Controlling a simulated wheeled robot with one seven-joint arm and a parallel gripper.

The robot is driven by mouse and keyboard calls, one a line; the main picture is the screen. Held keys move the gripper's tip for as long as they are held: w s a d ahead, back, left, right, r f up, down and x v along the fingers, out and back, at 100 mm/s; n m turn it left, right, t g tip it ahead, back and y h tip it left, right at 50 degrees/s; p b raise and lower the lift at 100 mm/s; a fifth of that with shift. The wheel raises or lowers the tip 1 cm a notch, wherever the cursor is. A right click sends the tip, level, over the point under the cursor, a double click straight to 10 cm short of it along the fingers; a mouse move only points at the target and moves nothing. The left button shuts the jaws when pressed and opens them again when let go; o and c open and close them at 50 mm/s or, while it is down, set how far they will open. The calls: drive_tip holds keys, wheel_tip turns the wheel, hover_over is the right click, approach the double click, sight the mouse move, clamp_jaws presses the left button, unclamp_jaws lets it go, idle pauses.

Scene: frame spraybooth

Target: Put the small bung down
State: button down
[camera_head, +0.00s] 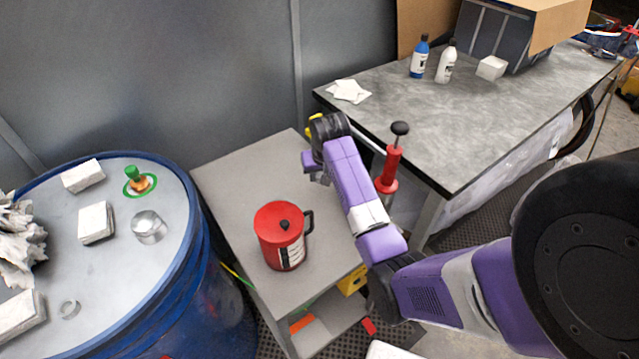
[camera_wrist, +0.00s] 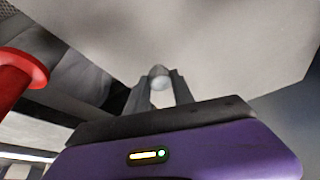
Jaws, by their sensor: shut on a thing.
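In the wrist view my gripper (camera_wrist: 160,82) is shut on a small pale round thing, which I take to be the small bung (camera_wrist: 158,72). Only its rounded end shows between the two grey fingers. A broad light grey surface lies beyond the fingertips; I cannot tell whether the bung touches it. In the head view my purple arm reaches to the back right corner of the grey cabinet top (camera_head: 228,180). The fingers and bung are hidden there behind my wrist.
A red jug (camera_head: 281,238) stands on the cabinet. A red pump with a black knob (camera_head: 390,165) is close right of my wrist. The blue drum (camera_head: 185,290) at left carries white blocks and a green-topped orange fitting (camera_head: 139,181). The workbench (camera_head: 440,120) holds two bottles.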

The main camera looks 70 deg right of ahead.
drive_tip(key=shift+f, duration=2.1)
drive_tip(key=c, duration=1.1)
unclamp_jaws()
drive_tip(key=shift+f, duration=0.1)
drive_tip(key=v, duration=1.2)
